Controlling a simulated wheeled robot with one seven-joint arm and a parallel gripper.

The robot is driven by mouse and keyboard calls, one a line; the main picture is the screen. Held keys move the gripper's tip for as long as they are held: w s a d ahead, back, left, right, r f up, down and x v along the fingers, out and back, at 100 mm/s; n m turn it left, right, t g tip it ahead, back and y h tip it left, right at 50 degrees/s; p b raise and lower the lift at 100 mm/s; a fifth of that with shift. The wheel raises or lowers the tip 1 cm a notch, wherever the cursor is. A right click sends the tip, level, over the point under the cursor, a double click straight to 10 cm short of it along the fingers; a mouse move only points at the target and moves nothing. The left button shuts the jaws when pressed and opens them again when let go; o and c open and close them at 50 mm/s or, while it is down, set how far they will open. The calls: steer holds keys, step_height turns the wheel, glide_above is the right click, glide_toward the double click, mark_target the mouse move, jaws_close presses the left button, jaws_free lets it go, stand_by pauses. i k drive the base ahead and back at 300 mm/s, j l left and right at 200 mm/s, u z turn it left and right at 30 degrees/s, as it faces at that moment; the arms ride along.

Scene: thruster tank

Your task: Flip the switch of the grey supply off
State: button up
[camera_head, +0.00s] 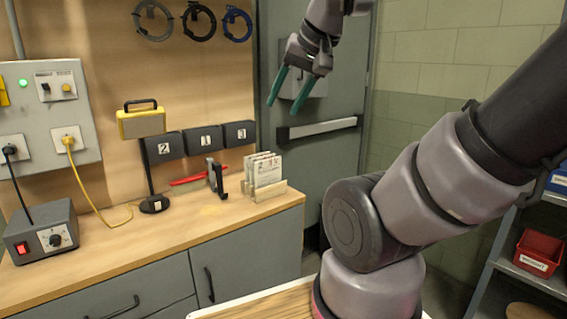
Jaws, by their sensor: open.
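The grey supply (42,232) is a dark grey box at the left end of the wooden counter. Its front has a red rocker switch (22,248) and a round dial (55,238) on a white plate. Which way the switch is set is too small to tell. A black cable runs from the supply up to a wall socket (11,150). My gripper (288,95) hangs in the air at upper centre, in front of the grey door. Its two green fingers are apart with nothing between them. It is far to the right of and above the supply.
A grey wall panel (88,133) with a yellow plug and cord stands above the supply. The counter's front middle is clear.

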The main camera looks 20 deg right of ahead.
mark_target(22, 249)
steer(key=k+j+z, duration=0.1)
steer(key=j+z, duration=0.3)
steer(key=k+j+z, duration=0.2)
steer(key=j+z, duration=0.2)
steer(key=k+j+z, duration=0.1)
steer(key=k+j, duration=0.3)
steer(key=j, duration=0.2)
steer(key=k+j+z, duration=0.1)
steer(key=k+j, duration=0.3)
steer(key=j, duration=0.15)
steer(key=u, duration=1.3)
